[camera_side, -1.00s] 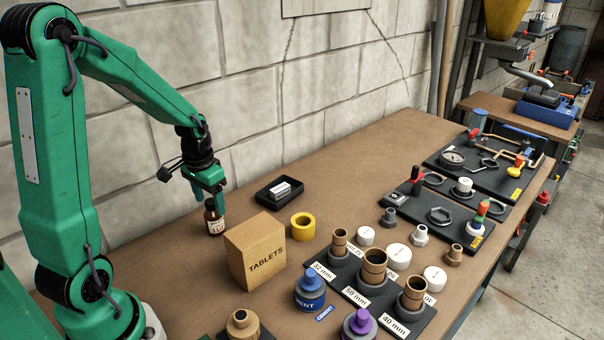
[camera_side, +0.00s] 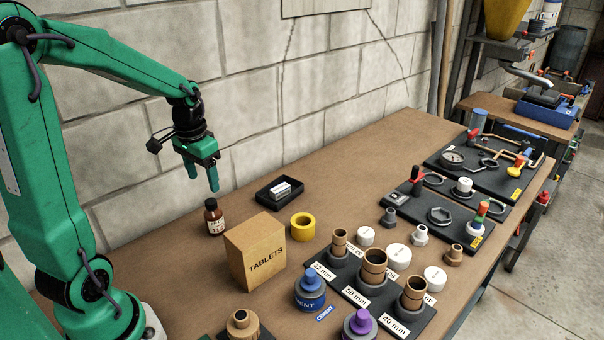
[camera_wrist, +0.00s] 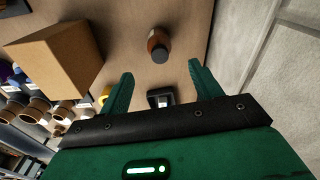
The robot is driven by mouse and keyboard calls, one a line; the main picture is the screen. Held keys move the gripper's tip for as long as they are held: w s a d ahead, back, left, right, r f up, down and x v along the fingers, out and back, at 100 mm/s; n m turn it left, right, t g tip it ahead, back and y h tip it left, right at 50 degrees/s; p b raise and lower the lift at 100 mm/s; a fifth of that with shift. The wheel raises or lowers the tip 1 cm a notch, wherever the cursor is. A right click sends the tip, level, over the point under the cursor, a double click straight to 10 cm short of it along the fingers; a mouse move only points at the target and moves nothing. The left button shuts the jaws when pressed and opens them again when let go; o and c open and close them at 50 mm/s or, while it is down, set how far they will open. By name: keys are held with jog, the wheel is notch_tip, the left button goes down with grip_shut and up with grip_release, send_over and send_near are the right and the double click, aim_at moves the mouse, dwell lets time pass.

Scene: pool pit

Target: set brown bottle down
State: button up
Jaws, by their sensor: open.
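The brown bottle (camera_side: 214,217) stands upright on the bench at the wall side, left of the tablets box. It has a dark cap and a pale label. My gripper (camera_side: 202,180) is open and empty, above the bottle and apart from it. In the wrist view the bottle (camera_wrist: 158,45) shows from above, beyond the fingertips of my gripper (camera_wrist: 157,78), with clear space between.
A cardboard TABLETS box (camera_side: 256,252) stands close to the bottle's right. A black tray (camera_side: 263,191) with a white block and a yellow ring (camera_side: 302,227) lie farther right. The stone wall (camera_side: 250,110) runs behind. Pipe fittings crowd the front right.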

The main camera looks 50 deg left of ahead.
jog(key=s+d+r+t, duration=0.1)
jog(key=s+d+r, duration=0.2)
jog(key=d, duration=0.2)
jog(key=s+d+r+m+t, duration=0.1)
jog(key=s+d+r+t, duration=0.1)
jog(key=d, duration=0.3)
jog(key=s+d+r+t, duration=0.1)
jog(key=s+d+r, duration=0.2)
jog(key=d, duration=0.3)
jog(key=shift+s+r+m+t, duration=0.3)
jog(key=shift+r+m+t, duration=0.1)
jog(key=shift+r, duration=0.25)
